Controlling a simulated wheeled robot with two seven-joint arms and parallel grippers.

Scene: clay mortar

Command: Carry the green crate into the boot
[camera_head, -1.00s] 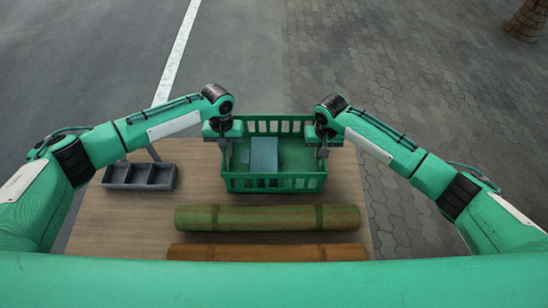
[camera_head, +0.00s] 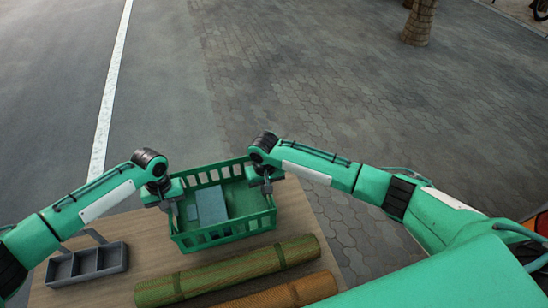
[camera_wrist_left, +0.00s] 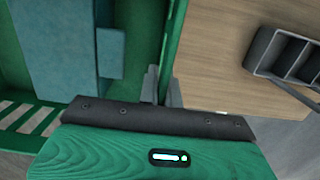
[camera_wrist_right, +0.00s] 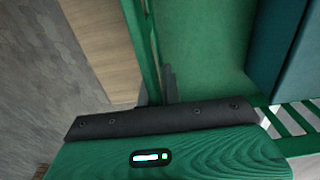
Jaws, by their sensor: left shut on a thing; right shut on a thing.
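The green crate (camera_head: 224,229) has slatted walls and a blue-grey block (camera_head: 209,205) inside it. It is over the far part of the wooden table; I cannot tell whether it touches the top. My left gripper (camera_head: 170,207) is shut on the crate's left wall, and the fingers straddle that wall in the left wrist view (camera_wrist_left: 160,88). My right gripper (camera_head: 265,184) is shut on the right wall, which also shows in the right wrist view (camera_wrist_right: 150,60). No boot is clearly in view.
A green roll (camera_head: 230,272) and an orange-brown roll (camera_head: 285,293) lie on the table (camera_head: 140,240) nearer me. A grey compartment tray (camera_head: 87,264) is at left. An orange shape (camera_head: 538,228) shows at the right edge.

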